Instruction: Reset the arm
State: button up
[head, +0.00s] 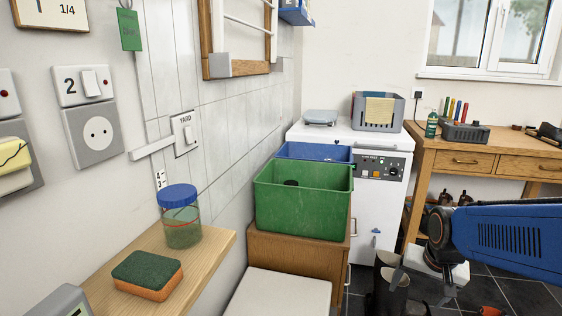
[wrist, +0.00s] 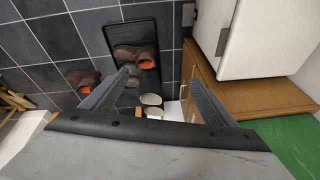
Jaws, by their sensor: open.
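My gripper (wrist: 160,82) is open, its two grey fingers spread apart with nothing held between them. In the wrist view it points down above the floor beside the wooden cabinet. In the head view my gripper (head: 418,278) hangs at the lower right, at the end of my blue arm, in front of the white appliance (head: 368,212). Two pale round openings (wrist: 151,105) show below the gripper in the wrist view.
A green crate (head: 300,205) stands on the wooden cabinet (head: 290,262), with a blue crate (head: 310,151) behind it. A dark tray (wrist: 146,33) holds brown-and-orange footwear (wrist: 136,56); another such item (wrist: 83,79) lies on the tiles. A wooden workbench (head: 480,160) stands at right.

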jog(key=s+a+r+n, duration=0.2)
jog(key=s+r, duration=0.1)
jog(key=s, duration=0.4)
jog(key=s+a+r+n+t, duration=0.1)
jog(key=s+a+r+n, duration=0.2)
jog(key=s, duration=0.4)
jog(key=shift+y, duration=0.3)
